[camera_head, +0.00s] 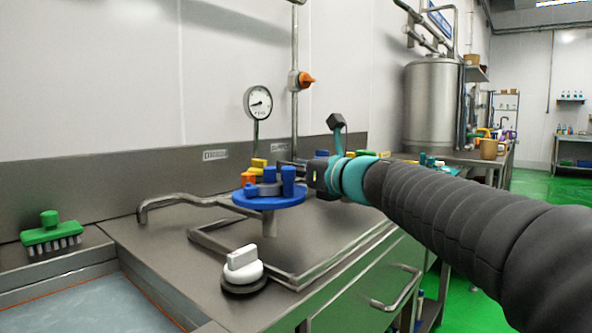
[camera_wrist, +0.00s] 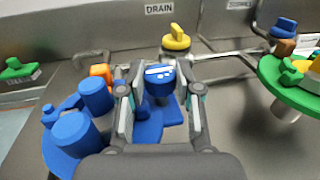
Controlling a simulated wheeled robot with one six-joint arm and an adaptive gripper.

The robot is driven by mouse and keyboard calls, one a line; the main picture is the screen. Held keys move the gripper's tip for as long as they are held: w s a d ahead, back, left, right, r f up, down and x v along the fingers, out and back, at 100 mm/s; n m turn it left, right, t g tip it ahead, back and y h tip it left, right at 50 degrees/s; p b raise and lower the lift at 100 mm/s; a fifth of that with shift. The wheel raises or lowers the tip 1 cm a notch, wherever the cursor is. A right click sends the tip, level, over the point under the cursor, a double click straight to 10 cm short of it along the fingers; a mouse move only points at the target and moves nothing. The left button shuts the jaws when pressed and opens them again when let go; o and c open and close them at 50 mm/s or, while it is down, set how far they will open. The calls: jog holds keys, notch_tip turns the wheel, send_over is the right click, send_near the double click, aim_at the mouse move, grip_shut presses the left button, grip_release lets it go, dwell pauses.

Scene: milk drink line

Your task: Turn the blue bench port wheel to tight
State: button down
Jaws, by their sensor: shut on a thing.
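In the wrist view, a blue wheel-like knob (camera_wrist: 159,82) with white marks on top sits between the two fingertips of my gripper (camera_wrist: 160,95). The fingers are closed on its sides. It stands above a flat blue piece (camera_wrist: 150,125); its lower part is partly hidden, and I cannot read how far it is turned. In the head view, my gripper (camera_head: 316,176) is beside the right edge of a round blue stand (camera_head: 268,203), seen from the side. The knob is mostly hidden there.
Blue cylinders (camera_wrist: 96,97) and an orange piece (camera_wrist: 101,73) stand close left of my fingers. A yellow knob (camera_wrist: 176,40) is behind, under the DRAIN label. A green round stand (camera_wrist: 290,85) is at right. A white knob (camera_head: 243,262) and bent pipes occupy the bench front.

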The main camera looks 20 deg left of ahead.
jog(key=shift+m+t+h, duration=0.4)
jog(key=shift+m+t, duration=0.1)
jog(key=shift+t, duration=0.1)
jog(key=c, duration=0.8)
grip_release()
jog(key=shift+a, duration=0.1)
jog(key=shift+r, duration=5.05)
